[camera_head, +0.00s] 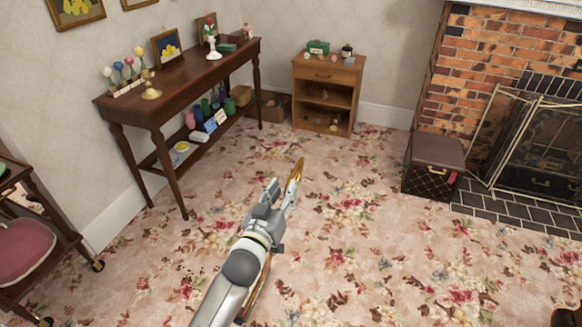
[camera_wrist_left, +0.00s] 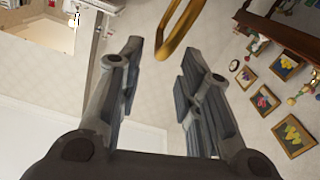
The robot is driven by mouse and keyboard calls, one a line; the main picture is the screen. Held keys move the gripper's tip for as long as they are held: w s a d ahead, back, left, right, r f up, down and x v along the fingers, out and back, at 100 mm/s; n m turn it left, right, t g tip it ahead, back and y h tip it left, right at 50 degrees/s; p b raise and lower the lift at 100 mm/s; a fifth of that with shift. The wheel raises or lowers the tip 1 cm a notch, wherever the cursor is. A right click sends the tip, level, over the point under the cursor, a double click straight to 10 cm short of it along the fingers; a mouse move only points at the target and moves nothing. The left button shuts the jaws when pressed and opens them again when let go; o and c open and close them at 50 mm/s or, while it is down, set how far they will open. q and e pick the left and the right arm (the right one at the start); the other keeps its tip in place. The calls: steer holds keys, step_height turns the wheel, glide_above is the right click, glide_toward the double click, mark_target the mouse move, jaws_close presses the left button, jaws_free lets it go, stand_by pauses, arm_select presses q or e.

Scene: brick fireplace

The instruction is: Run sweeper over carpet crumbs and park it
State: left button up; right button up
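My left gripper (camera_head: 281,192) reaches over the carpet (camera_head: 360,265) near the middle of the head view. In the left wrist view its two fingers (camera_wrist_left: 160,75) stand apart with nothing between them. A golden-brown curved bar (camera_head: 297,172) shows just beyond the fingertips; its curve also shows in the left wrist view (camera_wrist_left: 180,28). It may be the sweeper's handle, but my arm hides much of it and I cannot see a sweeper body. Small dark specks, perhaps crumbs (camera_head: 186,270), lie on the flowered carpet left of my arm. My right gripper is not in view.
A console table (camera_head: 180,85) stands along the left wall, a small open cabinet (camera_head: 328,75) at the back. A brown box (camera_head: 434,165) sits beside the brick fireplace (camera_head: 500,45) and its screen (camera_head: 535,145). A cart with a pink cushion (camera_head: 25,250) is at left. Central carpet is mostly clear.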

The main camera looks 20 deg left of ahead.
mark_target(295, 169)
arm_select(q)
steer(key=w, duration=0.3)
steer(key=shift+r, duration=0.1)
steer(key=shift+w+d, duration=0.1)
steer(key=shift+w, duration=0.8)
steer(key=w, duration=0.3)
steer(key=shift+w+d, duration=0.1)
steer(key=shift+w, duration=0.55)
steer(key=shift+c, duration=1.3)
jaws_close()
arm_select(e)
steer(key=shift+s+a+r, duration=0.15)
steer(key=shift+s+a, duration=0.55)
